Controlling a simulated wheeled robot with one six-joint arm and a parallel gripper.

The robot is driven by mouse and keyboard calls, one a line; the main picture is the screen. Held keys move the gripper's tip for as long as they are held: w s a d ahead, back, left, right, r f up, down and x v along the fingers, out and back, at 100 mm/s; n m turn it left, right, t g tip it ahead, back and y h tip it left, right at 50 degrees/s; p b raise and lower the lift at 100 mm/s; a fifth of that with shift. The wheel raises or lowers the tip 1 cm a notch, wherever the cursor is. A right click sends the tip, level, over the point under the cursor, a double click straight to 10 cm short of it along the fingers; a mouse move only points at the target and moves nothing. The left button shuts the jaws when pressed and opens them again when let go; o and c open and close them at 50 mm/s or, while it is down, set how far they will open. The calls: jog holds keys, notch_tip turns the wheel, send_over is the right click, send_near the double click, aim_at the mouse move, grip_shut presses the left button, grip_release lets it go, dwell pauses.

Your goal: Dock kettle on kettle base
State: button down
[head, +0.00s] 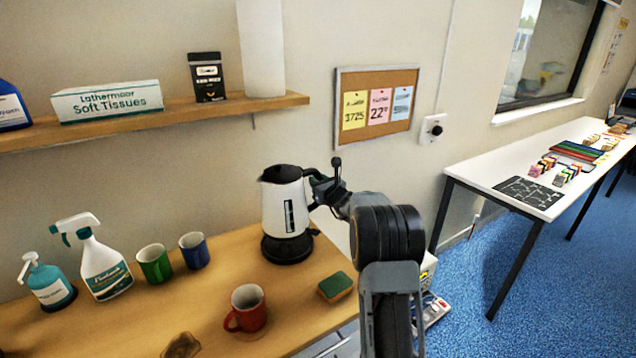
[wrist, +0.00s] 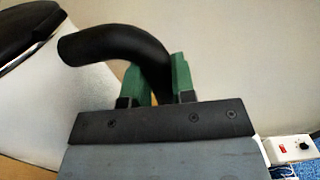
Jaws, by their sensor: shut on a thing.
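The white kettle (head: 285,208) with a black lid stands upright at the back right of the wooden counter in the head view. The round black kettle base (head: 287,250) is directly beneath it; I cannot tell whether the kettle is fully seated on it. My gripper (head: 322,188) is at the kettle's right side, on its black handle. In the wrist view, the green fingers of my gripper (wrist: 159,82) are shut on the black curved handle (wrist: 115,47), and part of the white kettle body (wrist: 45,100) shows at the left.
A red mug (head: 247,310), a sponge (head: 335,287), green (head: 154,264) and blue (head: 194,251) mugs and a spray bottle (head: 103,265) stand on the counter (head: 215,295). A brown patch (head: 182,346) lies near its front. A shelf (head: 160,119) hangs above; a white table (head: 500,170) is at right.

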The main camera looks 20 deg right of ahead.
jog(key=shift+f+b, duration=1.35)
jog(key=shift+f, duration=1.45)
jog(key=shift+b, duration=0.85)
jog(key=shift+f+b, duration=0.7)
jog(key=shift+b, duration=0.1)
dwell(0.3)
jog(key=c, duration=1.3)
grip_release()
jog(key=shift+o, duration=0.4)
jog(key=shift+s+f, duration=0.1)
jog(key=shift+f, duration=0.15)
jog(key=s+d+b, duration=0.1)
jog(key=s+b, duration=0.3)
jog(key=s, duration=0.7)
jog(key=shift+r, duration=0.15)
